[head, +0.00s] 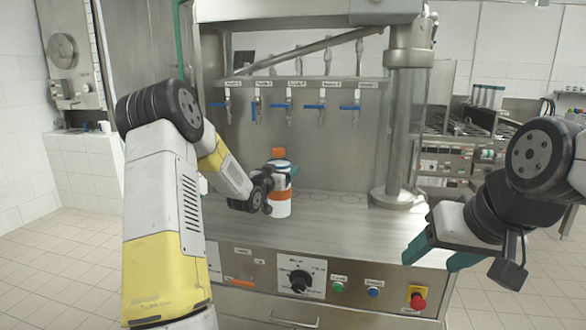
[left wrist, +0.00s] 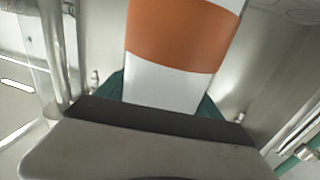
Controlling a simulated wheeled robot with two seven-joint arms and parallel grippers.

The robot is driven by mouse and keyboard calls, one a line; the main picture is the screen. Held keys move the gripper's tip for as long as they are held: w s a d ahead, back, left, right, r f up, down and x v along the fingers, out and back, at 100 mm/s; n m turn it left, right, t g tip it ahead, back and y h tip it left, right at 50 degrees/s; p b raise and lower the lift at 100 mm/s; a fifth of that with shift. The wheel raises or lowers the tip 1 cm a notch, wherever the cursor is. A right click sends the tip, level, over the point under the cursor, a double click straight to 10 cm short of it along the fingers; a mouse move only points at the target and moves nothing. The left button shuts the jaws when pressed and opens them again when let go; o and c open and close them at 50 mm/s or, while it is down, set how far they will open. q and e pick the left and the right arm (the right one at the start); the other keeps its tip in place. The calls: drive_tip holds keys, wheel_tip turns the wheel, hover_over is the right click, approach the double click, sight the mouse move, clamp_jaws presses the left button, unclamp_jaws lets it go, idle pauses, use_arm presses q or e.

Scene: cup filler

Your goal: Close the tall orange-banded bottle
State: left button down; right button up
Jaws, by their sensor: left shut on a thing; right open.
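The tall white bottle with an orange band (head: 281,195) stands upright at the metal counter, left of centre. I cannot tell whether its base touches the counter. An orange piece (head: 278,153) shows at its top; whether this is a separate cap is too small to tell. My left gripper (head: 281,168) is shut around the bottle's upper part and hides some of it. In the left wrist view the bottle's orange band (left wrist: 182,35) and white wall fill the space between the teal fingers. My right gripper (head: 437,255) is open and empty, in front of the counter's right end.
A row of blue-handled taps (head: 289,106) hangs on the back wall above the bottle. A thick steel column (head: 398,140) rises from the counter's right side. The front panel has a knob (head: 300,280) and a red button (head: 417,300). The counter between bottle and column is clear.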

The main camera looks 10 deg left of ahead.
use_arm(q)
drive_tip(key=shift+f, duration=1.2)
unclamp_jaws()
drive_tip(key=shift+f, duration=0.15)
drive_tip(key=s, duration=0.4)
drive_tip(key=s+a, duration=0.1)
drive_tip(key=s, duration=0.3)
drive_tip(key=s+a, duration=0.1)
drive_tip(key=s, duration=0.3)
drive_tip(key=shift+a, duration=0.15)
drive_tip(key=shift+r, duration=0.25)
